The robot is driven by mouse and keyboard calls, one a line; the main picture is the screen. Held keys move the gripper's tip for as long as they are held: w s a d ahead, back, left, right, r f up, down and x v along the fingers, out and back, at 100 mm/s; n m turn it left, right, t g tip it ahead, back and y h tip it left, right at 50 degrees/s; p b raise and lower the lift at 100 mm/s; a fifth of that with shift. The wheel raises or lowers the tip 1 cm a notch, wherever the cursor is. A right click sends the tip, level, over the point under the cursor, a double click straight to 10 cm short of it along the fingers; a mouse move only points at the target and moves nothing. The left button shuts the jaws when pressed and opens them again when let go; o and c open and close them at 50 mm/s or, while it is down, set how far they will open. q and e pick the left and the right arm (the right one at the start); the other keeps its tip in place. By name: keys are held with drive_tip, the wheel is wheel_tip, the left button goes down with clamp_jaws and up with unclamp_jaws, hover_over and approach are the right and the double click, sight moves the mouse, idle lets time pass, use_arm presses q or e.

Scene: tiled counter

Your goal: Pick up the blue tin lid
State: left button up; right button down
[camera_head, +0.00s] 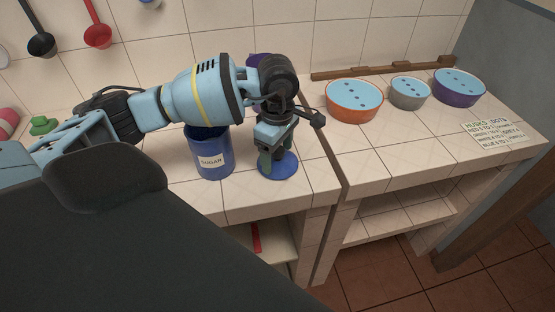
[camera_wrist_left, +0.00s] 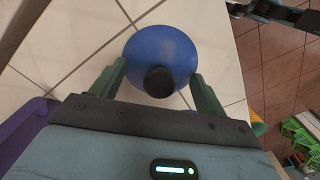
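The blue tin lid (camera_head: 290,166) lies flat on the tiled counter near its front edge, right of the blue sugar tin (camera_head: 212,165). In the left wrist view the blue tin lid (camera_wrist_left: 165,45) is round with a dark knob (camera_wrist_left: 159,82) in its middle. My left gripper (camera_head: 270,160) is low over the lid and hides part of it. In the left wrist view my left gripper (camera_wrist_left: 160,72) is open, with one finger on each side of the knob and gaps between. Contact with the lid cannot be told. My right gripper cannot be made out.
An orange bowl (camera_head: 354,103), a grey bowl (camera_head: 409,95) and a purple bowl (camera_head: 459,88) stand on the right counter beside a note card (camera_head: 494,132). A wooden rail (camera_head: 385,68) lies behind them. Ladles hang on the wall. Counter right of the lid is clear.

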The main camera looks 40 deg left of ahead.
use_arm(q)
drive_tip(key=shift+s, duration=0.1)
drive_tip(key=c, duration=1.2)
drive_tip(key=shift+c, duration=0.8)
drive_tip(key=shift+f, duration=0.15)
drive_tip(key=shift+s, duration=0.1)
drive_tip(key=shift+r, duration=0.55)
wheel_tip(320, 180, up, 3)
drive_tip(key=shift+f, duration=0.2)
drive_tip(key=s+d, duration=0.4)
drive_tip(key=s, duration=0.3)
drive_tip(key=s+d+r+b, duration=0.1)
drive_tip(key=s+d, duration=0.2)
drive_tip(key=s, duration=0.3)
drive_tip(key=shift+s+d+r, duration=0.3)
drive_tip(key=shift+s+d, duration=0.05)
